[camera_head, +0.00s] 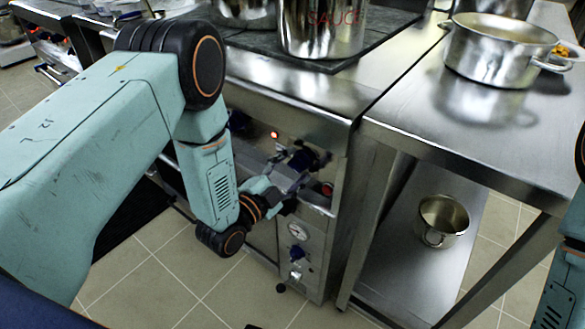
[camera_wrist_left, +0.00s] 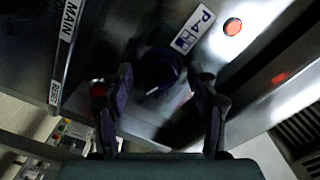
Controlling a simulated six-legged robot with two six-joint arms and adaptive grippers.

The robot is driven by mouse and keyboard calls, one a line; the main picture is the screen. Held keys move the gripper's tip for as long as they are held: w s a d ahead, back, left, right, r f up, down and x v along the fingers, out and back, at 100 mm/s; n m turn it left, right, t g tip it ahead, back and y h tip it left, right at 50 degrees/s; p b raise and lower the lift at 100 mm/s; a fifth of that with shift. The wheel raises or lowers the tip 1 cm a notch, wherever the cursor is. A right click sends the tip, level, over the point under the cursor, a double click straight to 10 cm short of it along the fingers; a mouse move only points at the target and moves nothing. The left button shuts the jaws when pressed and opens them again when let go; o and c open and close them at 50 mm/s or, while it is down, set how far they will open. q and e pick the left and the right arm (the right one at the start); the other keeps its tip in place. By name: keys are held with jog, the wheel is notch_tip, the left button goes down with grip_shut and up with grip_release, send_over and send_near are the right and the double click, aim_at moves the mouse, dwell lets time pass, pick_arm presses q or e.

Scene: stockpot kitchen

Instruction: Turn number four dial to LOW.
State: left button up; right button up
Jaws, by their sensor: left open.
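The number four dial, a dark blue-black knob (camera_wrist_left: 158,72), sits on the steel stove front beside a "P 4" label (camera_wrist_left: 192,29). In the head view the dark knob (camera_head: 303,158) is partly hidden by my gripper. My left gripper (camera_head: 293,181) is open in front of the panel. In the left wrist view its two fingers (camera_wrist_left: 164,84) stand on either side of the knob, with gaps visible; whether either touches it I cannot tell. A small pale mark shows at the knob's edge. The dial's setting is not readable. My right gripper is out of view.
A lit red lamp (camera_wrist_left: 232,26) is by the label. A red button (camera_head: 327,188) sits right of the gripper, and a gauge (camera_head: 298,231) below. A SAUCE stockpot (camera_head: 322,35) stands on the stove. A steel table (camera_head: 440,135) with a pot (camera_head: 490,62) is at right.

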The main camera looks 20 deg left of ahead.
pick_arm(q)
jog(key=v, duration=1.2)
jog(key=shift+r, duration=0.1)
dwell(0.4)
jog(key=s+f+n+g+y+p, duration=0.1)
jog(key=s+f+n+g+y, duration=0.3)
jog(key=s+f+n+g, duration=0.8)
jog(key=s+a+n+g+y+p, duration=0.2)
jog(key=s+n+g+p, duration=0.1)
jog(key=s, duration=1.1)
jog(key=shift+s+r+g+p, duration=0.45)
jog(key=shift+g+p, duration=0.4)
jog(key=shift+g, duration=0.15)
